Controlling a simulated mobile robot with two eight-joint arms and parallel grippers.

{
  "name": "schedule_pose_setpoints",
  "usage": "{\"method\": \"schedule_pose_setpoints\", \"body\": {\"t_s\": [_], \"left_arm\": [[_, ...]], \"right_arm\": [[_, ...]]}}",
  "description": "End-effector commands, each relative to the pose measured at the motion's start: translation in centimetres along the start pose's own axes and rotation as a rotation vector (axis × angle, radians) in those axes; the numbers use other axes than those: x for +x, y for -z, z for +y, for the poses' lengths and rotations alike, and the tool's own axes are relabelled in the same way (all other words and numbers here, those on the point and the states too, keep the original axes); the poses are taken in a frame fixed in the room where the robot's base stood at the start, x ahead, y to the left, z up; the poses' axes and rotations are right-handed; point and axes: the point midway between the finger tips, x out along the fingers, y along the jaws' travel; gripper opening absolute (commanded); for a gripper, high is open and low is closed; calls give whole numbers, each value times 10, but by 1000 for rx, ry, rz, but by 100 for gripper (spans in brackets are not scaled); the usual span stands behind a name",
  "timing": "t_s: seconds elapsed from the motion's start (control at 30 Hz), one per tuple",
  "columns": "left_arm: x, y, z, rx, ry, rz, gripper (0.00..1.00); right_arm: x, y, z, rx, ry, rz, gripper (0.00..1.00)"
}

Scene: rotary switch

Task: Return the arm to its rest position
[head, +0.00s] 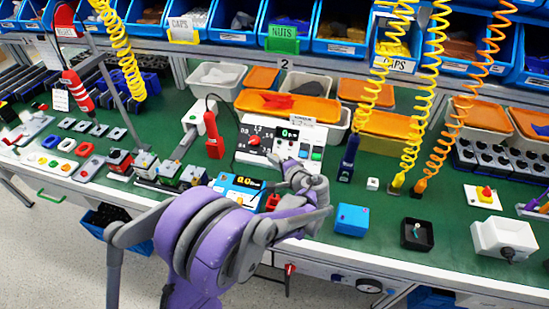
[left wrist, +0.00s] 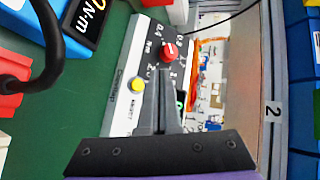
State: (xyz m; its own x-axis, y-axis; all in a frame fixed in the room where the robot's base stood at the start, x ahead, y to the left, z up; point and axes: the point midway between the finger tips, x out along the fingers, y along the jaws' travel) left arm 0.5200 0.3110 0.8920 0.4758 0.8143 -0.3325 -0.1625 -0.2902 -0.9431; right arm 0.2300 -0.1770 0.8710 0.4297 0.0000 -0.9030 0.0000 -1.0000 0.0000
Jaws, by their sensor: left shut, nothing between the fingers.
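The rotary switch is a red knob (head: 254,141) on a white and dark control box (head: 265,132) with numbers around the dial. In the left wrist view the knob (left wrist: 169,50) sits just beyond my fingertips, with a yellow button (left wrist: 138,85) nearby. My left gripper (head: 276,160) is shut and empty, in front of the box. In the left wrist view its two grey fingers (left wrist: 165,75) lie together and cover part of the box face. Whether they touch the box I cannot tell. My right gripper is not in view.
A blue meter (head: 238,188) stands left of my gripper. A blue box (head: 351,219) and a black box (head: 416,234) sit to the right on the green bench. Coiled yellow and orange cords (head: 440,90) hang at right.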

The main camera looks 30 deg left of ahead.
Motion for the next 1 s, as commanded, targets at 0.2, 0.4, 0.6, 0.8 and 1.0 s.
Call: {"method": "schedule_pose_setpoints", "body": {"t_s": [0.2,0.4,0.6,0.8,1.0], "left_arm": [[0,0,0,0,0,0,0],[0,0,0,0,0,0,0],[-6,-8,-4,-18,-35,1,0],[-44,-49,-11,-133,-242,8,0],[-105,-100,-2,-302,-511,24,0]], "right_arm": [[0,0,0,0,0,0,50],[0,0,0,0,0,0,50],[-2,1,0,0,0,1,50],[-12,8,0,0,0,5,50],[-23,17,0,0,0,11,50]]}}
